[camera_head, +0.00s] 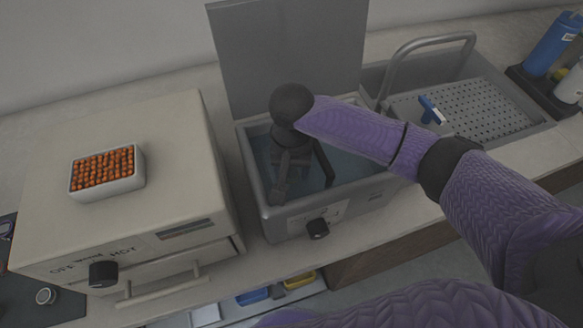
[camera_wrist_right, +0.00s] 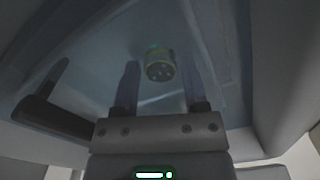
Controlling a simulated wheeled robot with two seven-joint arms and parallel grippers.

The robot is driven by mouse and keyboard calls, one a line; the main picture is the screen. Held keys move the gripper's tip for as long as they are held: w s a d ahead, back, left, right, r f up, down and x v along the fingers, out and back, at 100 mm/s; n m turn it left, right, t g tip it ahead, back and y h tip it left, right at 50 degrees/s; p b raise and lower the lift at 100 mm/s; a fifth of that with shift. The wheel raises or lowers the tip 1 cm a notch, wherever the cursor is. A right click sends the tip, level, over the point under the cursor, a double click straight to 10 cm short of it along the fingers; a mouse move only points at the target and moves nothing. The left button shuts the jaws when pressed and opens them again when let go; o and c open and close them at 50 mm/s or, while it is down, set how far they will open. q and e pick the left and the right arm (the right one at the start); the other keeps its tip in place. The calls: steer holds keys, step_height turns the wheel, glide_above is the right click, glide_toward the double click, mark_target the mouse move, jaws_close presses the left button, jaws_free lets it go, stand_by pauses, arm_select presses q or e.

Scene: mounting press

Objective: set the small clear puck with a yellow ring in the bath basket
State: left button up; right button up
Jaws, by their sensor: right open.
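My right gripper (camera_head: 291,178) reaches down into the open water bath (camera_head: 268,221), fingers low between its walls. In the right wrist view the fingers (camera_wrist_right: 160,62) are apart. A small round puck (camera_wrist_right: 160,71) with a yellow-green ring and several dark spots shows between and just beyond the fingertips, against the bluish bath interior. I cannot tell whether the fingers touch it or what it rests on. The puck is hidden in the head view. The bath basket cannot be clearly made out. My left gripper is not in view.
The bath's grey lid (camera_head: 290,55) stands open behind. A beige oven (camera_head: 130,160) with a white tray (camera_head: 108,188) of orange pieces on top stands left. A sink with a perforated plate (camera_head: 475,108) and a blue-handled tool (camera_head: 431,110) lies right. A dark bar (camera_wrist_right: 55,117) shows beside the fingers.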

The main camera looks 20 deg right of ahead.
mark_target(291, 173)
step_height(291, 173, up, 12)
steer(key=p, duration=0.4)
stand_by(0.4)
stand_by(0.4)
